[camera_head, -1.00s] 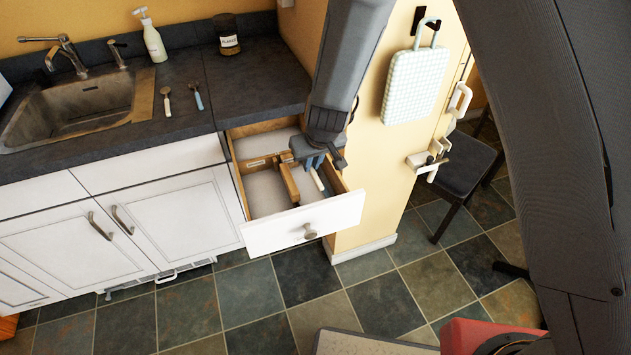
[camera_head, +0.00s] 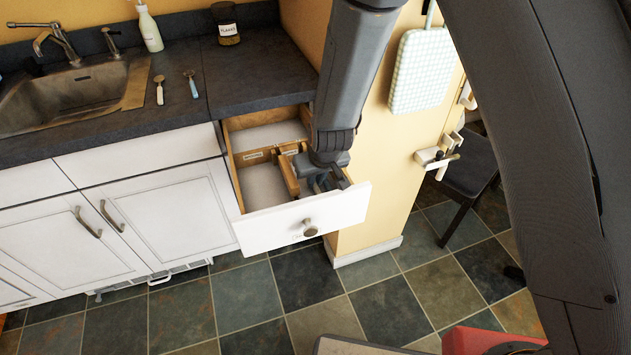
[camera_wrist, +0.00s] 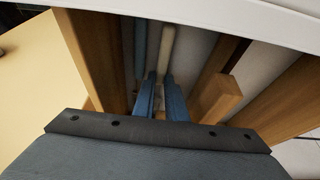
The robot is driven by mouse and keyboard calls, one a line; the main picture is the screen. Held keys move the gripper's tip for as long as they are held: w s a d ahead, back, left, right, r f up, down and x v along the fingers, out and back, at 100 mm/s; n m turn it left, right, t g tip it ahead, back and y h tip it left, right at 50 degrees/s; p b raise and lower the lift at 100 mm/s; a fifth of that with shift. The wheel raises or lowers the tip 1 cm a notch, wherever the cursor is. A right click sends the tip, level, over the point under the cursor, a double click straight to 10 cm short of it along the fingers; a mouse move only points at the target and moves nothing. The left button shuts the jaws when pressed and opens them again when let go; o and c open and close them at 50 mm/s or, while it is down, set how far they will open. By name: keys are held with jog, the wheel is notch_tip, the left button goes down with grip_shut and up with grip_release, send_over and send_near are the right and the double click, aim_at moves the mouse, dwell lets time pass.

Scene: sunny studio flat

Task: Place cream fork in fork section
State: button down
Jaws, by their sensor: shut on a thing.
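The drawer (camera_head: 300,222) stands open below the counter, with wooden dividers between its sections and small labels at the back. My gripper (camera_head: 322,182) is down in the right-hand front section. In the wrist view, my gripper's blue fingers (camera_wrist: 162,98) are shut on the cream fork (camera_wrist: 167,48), of which only the pale handle shows clearly. The fork's head is hidden. A blue-grey handle (camera_wrist: 141,50) lies beside it to the left in the same section, apart from the cream one. I cannot tell whether the cream fork touches the drawer floor.
Two utensils, one with a cream handle (camera_head: 159,92) and one with a blue handle (camera_head: 193,86), lie on the counter (camera_head: 240,75) by the sink (camera_head: 75,92). A wooden divider (camera_head: 289,176) stands close left of my gripper. The left front section (camera_head: 262,187) looks empty.

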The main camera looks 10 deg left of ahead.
jog(key=shift+f, duration=0.15)
jog(key=c, duration=2.1)
grip_release()
jog(key=shift+s+r, duration=0.1)
jog(key=shift+r, duration=0.45)
jog(key=p+v, duration=0.4)
jog(key=v, duration=0.7)
jog(key=shift+d, duration=0.15)
